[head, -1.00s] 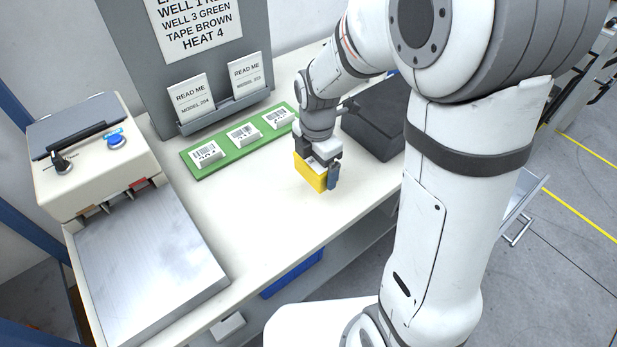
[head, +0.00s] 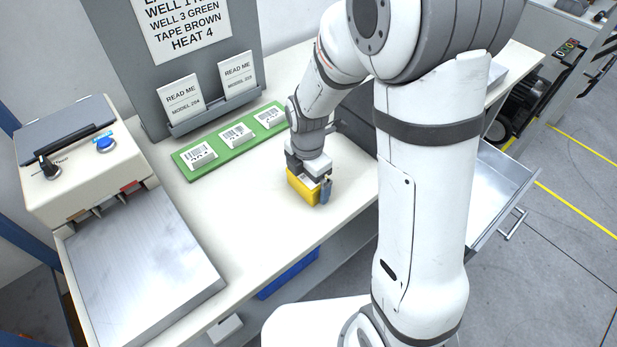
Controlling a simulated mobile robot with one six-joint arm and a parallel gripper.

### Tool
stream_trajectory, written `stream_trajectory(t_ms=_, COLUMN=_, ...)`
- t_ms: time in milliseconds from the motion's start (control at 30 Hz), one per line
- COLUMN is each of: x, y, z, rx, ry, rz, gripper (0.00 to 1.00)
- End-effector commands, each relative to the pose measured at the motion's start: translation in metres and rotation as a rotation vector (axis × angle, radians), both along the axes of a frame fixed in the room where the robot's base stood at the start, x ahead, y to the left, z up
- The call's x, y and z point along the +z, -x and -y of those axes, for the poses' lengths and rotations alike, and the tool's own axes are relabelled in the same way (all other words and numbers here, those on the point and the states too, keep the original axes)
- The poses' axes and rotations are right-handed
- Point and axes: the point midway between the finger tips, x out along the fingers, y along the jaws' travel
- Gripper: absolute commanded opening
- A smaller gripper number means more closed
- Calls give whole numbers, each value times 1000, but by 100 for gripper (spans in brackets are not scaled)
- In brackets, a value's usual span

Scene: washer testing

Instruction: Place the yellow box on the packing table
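The yellow box (head: 301,187) is at my gripper (head: 309,184), over the white table top (head: 262,215). The gripper points down, with its fingers around the box, and is shut on it. The near finger shows dark grey-blue at the box's right side. The wrist hides the top of the box. I cannot tell whether the box's underside touches the table or hangs just above it.
A green mat (head: 187,168) with several white labelled blocks lies behind the box. A cream machine (head: 75,165) with a metal plate (head: 140,270) stands at left. A grey sign board (head: 113,60) stands behind. An open drawer (head: 497,190) juts out at right. Table between plate and box is clear.

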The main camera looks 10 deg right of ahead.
Motion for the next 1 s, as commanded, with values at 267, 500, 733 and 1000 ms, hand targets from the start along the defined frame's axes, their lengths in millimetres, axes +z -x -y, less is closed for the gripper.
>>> stream_trajectory(t_ms=267, x=5, y=0, z=0, rx=1, ry=0, rz=0, gripper=100)
stream_trajectory(t_ms=500, x=48, y=-1, z=-1, rx=1, ry=-2, rz=6, gripper=100)
stream_trajectory(t_ms=733, x=95, y=0, z=-1, rx=2, ry=-1, rz=4, gripper=100)
stream_trajectory(t_ms=1000, x=123, y=1, z=0, rx=-14, ry=-1, rz=3, gripper=100)
